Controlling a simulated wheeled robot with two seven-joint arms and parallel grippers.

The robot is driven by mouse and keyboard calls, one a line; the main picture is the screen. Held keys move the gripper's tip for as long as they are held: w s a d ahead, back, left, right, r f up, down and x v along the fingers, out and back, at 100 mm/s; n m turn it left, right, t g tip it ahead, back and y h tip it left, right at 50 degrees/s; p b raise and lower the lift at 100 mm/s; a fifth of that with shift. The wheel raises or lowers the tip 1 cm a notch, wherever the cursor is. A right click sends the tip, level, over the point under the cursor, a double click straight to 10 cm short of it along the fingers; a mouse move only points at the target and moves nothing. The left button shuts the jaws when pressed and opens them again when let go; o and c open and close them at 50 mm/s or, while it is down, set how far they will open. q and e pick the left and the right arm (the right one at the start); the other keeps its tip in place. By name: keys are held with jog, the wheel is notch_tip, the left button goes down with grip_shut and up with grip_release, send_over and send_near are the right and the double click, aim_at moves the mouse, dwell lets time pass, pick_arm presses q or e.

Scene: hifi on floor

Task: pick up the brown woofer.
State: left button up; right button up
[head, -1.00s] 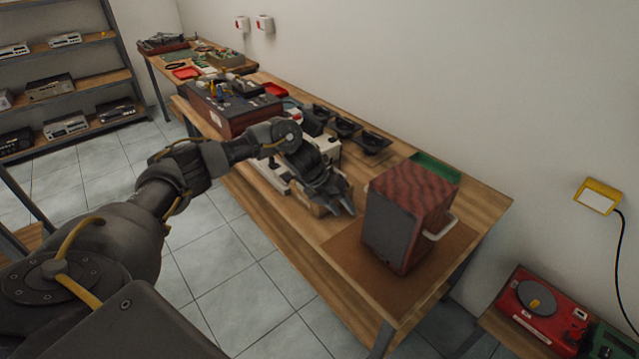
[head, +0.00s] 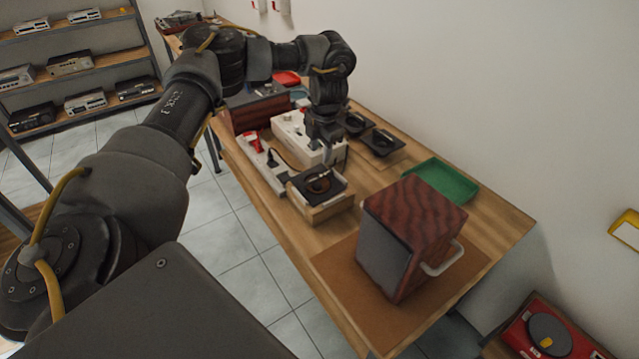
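A round speaker driver with a brown ring, which looks like the brown woofer (head: 318,182), lies in a small open wooden box (head: 322,210) on the bench. My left gripper (head: 332,160) points down just above and behind it, its fingers seeming apart with nothing visible between them. It appears clear of the woofer, though the exact gap is hard to tell. Two black drivers (head: 381,141) sit on the bench behind, to the right. My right gripper is not in view.
A large red-brown speaker cabinet (head: 412,225) with a white handle stands on a brown mat (head: 345,290) in front. A green tray (head: 440,181) is at the right. A white unit (head: 290,130) and a power strip (head: 262,165) lie left of the gripper.

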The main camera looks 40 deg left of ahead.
aim_at(319, 177)
pick_arm(q)
jog(key=f+p, duration=0.1)
jog(key=f, duration=0.2)
jog(key=a+f+p, duration=0.1)
jog(key=f, duration=0.2)
jog(key=f+p, duration=0.1)
jog(key=f, duration=0.3)
jog(key=shift+w+a, duration=0.15)
jog(key=shift+w, duration=0.25)
jog(key=shift+f, duration=0.1)
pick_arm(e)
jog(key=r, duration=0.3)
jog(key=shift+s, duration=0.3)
pick_arm(q)
jog(key=shift+f, duration=0.25)
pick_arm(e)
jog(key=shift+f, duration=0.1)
pick_arm(q)
grip_shut()
dwell(0.8)
